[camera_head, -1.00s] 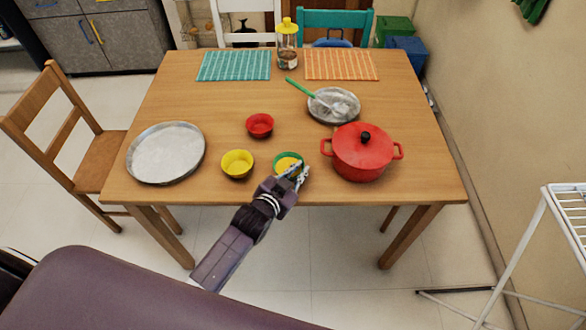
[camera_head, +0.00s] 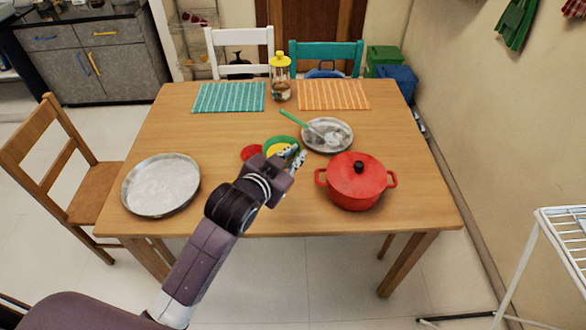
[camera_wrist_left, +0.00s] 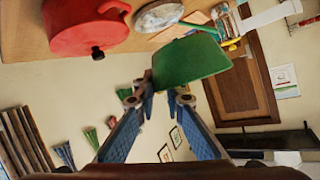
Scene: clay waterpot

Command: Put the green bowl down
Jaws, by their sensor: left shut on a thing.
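The green bowl (camera_head: 270,141), with yellow inside it, is in the head view above the middle of the wooden table (camera_head: 200,132). My left gripper (camera_head: 294,157) is shut on its rim at the near right side. In the left wrist view the green bowl (camera_wrist_left: 190,60) is between the tips of my left gripper (camera_wrist_left: 160,92), its outside toward the camera. Its height above the table is hard to tell. My right gripper is not in view.
A red bowl (camera_head: 251,152) shows partly behind the green bowl. A red lidded pot (camera_head: 357,187) stands right. A plate with a green-handled utensil (camera_head: 343,142) lies behind it. A large round tray (camera_head: 161,184) lies left. A jar (camera_head: 281,85) and two placemats are at the back.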

